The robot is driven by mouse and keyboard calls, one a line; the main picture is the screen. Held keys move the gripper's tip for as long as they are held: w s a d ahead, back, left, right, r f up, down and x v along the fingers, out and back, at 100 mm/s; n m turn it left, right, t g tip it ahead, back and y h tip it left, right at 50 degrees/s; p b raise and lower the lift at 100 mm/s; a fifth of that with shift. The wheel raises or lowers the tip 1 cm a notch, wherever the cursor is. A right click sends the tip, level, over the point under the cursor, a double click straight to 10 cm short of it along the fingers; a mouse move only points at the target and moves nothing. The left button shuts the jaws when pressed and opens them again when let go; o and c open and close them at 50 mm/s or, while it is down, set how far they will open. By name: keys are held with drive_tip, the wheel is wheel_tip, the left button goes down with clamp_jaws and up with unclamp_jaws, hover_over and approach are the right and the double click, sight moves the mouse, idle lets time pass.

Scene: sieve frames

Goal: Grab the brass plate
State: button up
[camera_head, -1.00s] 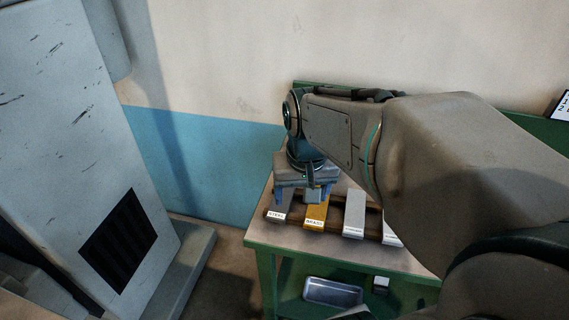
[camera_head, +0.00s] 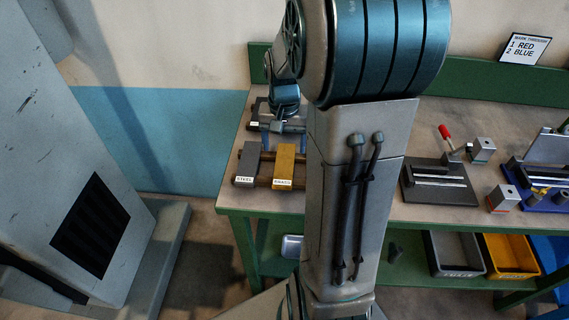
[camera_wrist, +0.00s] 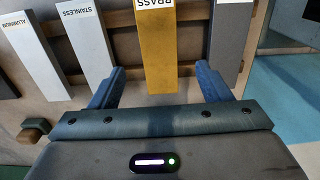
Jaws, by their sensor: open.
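The brass plate (camera_head: 284,165) is a flat golden bar with a white label on its near end. It lies across the dark rack on the green bench, right of the grey steel plate (camera_head: 248,163). My gripper (camera_head: 284,133) is open and empty at the far end of the plates, partly hidden by my arm. In the wrist view the brass plate (camera_wrist: 157,52) shows between my two spread blue fingers (camera_wrist: 159,78), with a gap on each side. I cannot tell the height of the fingers over it.
In the wrist view a stainless plate (camera_wrist: 88,42) and an aluminium plate (camera_wrist: 36,55) lie left of the brass, the steel plate (camera_wrist: 229,42) right. My arm hides part of the bench. Fixtures (camera_head: 437,182) stand at right, with a yellow bin (camera_head: 510,255) below.

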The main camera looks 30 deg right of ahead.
sight(285, 163)
drive_tip(key=f, duration=0.5)
drive_tip(key=shift+s+a+f+p, duration=0.1)
drive_tip(key=shift+s+f+p, duration=0.1)
drive_tip(key=shift+f+p, duration=0.15)
clamp_jaws()
drive_tip(key=shift+r, duration=0.2)
drive_tip(key=shift+w+r, duration=0.1)
drive_tip(key=shift+r, duration=0.45)
drive_tip(key=r, duration=0.3)
drive_tip(key=shift+s+b, duration=0.3)
drive_tip(key=shift+s, duration=0.05)
drive_tip(key=s+a+r, duration=0.3)
drive_tip(key=s+r, duration=0.3)
drive_tip(key=s, duration=0.4)
drive_tip(key=shift+s+r+b, duration=0.3)
drive_tip(key=shift+b, duration=0.15)
